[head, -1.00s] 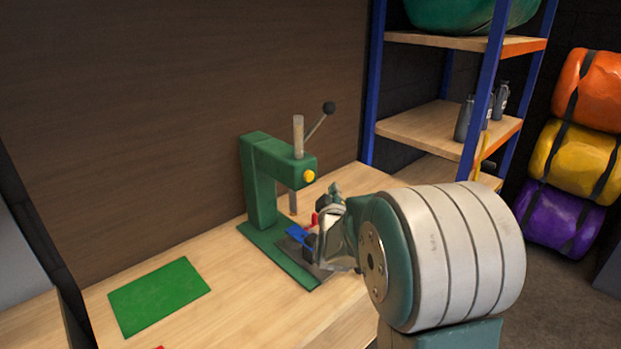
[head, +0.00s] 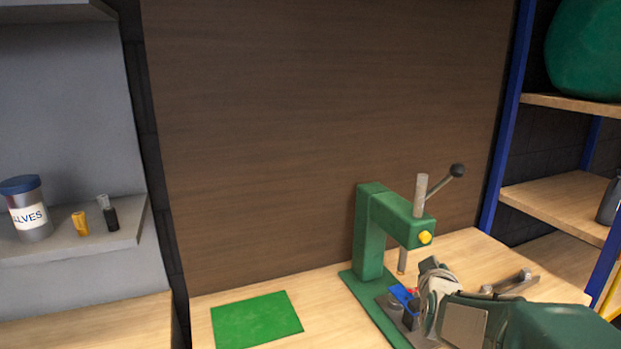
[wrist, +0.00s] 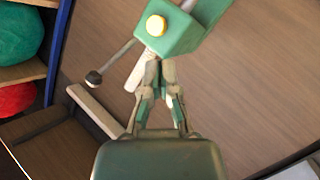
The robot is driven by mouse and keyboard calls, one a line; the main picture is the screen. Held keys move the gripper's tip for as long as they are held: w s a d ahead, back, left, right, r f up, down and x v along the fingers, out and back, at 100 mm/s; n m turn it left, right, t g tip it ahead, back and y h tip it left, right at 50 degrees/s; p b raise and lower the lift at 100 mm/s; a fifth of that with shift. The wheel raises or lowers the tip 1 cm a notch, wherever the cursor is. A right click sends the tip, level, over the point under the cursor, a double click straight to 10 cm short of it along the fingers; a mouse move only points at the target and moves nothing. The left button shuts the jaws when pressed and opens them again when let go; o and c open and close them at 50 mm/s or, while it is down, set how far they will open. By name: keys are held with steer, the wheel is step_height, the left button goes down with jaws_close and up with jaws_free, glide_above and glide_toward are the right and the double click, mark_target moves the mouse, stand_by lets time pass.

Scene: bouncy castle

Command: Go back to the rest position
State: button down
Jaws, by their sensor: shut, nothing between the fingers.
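My gripper (head: 432,285) is at the lower right of the head view, in front of the green press (head: 372,235) on the workbench. In the wrist view its fingers (wrist: 158,72) come together with nothing between them. Past them shows the press head with its yellow button (wrist: 156,26). I cannot tell from these views whether the gripper touches the press.
A green mat (head: 257,320) lies on the bench left of the press. A grey shelf (head: 85,240) at the left holds a jar labelled valves (head: 28,210) and two small bottles. A blue-framed rack (head: 506,120) stands at the right. The press lever (head: 445,184) sticks up to the right.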

steer(key=s+a+f+m+g+y, duration=0.1)
steer(key=s+a+g, duration=0.2)
steer(key=s, duration=0.6)
steer(key=s+a+f+m+g+y, duration=0.1)
steer(key=s+a+g+y, duration=0.1)
steer(key=s, duration=0.8)
steer(key=s+a+f+m+g+y, duration=0.1)
steer(key=s+a+g, duration=0.3)
steer(key=s, duration=0.5)
steer(key=shift+s+a+m+g, duration=0.25)
steer(key=shift+a+m, duration=0.25)
steer(key=shift+a, duration=0.6)
steer(key=shift+w, duration=0.1)
